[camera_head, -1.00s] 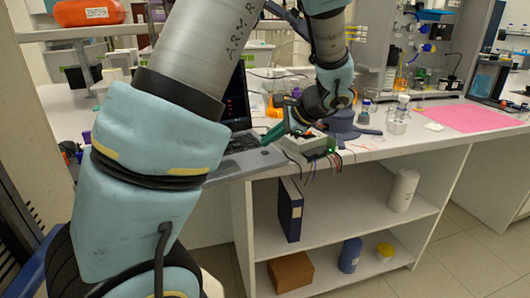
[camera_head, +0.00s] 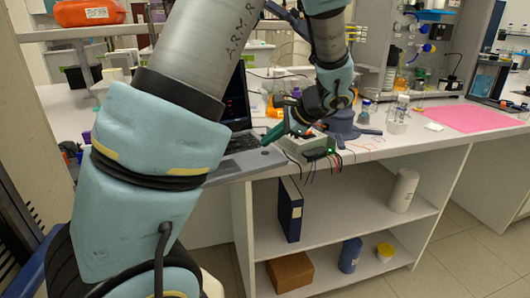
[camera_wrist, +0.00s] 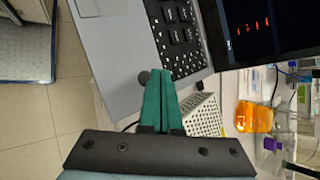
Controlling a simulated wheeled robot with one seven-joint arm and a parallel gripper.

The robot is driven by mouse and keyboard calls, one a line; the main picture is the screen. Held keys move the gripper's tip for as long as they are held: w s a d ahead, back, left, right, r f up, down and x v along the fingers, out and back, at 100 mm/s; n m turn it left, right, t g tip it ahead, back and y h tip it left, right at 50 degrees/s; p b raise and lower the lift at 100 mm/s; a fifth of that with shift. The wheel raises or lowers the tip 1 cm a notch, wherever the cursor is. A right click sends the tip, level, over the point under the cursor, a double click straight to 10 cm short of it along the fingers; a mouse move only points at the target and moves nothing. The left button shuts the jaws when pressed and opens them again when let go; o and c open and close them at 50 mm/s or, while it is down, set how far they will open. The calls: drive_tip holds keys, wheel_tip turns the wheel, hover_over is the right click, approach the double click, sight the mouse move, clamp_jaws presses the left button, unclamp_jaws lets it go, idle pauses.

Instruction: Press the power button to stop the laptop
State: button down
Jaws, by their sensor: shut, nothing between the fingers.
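The grey laptop (camera_head: 245,160) stands open on the white bench, partly hidden behind my arm. In the wrist view its body (camera_wrist: 115,40), black keys (camera_wrist: 178,25) and dark screen with red marks (camera_wrist: 265,25) show. My gripper (camera_head: 270,136) has green fingers and is shut and empty. In the wrist view the fingertips (camera_wrist: 157,72) are at the laptop's edge, close to the keys. A small dark round thing (camera_wrist: 143,77) shows just left of the tips; I cannot tell if it is the power button. Contact with the laptop cannot be told.
A pale perforated box (camera_wrist: 200,114) with wires sits right beside the fingers. An orange container (camera_wrist: 254,116) and glassware (camera_head: 398,112) stand further along the bench. A pink mat (camera_head: 475,118) lies at the right. Shelves (camera_head: 330,228) are below the bench top.

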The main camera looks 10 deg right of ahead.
drive_tip(key=shift+f, duration=0.15)
drive_tip(key=shift+f, duration=0.3)
drive_tip(key=shift+f+b, duration=0.4)
drive_tip(key=shift+b, duration=0.1)
idle(0.6)
drive_tip(key=shift+r, duration=0.15)
drive_tip(key=shift+r+p, duration=0.7)
drive_tip(key=shift+r, duration=0.05)
wheel_tip(320, 180, up, 6)
drive_tip(key=p, duration=0.4)
drive_tip(key=shift+p, duration=0.35)
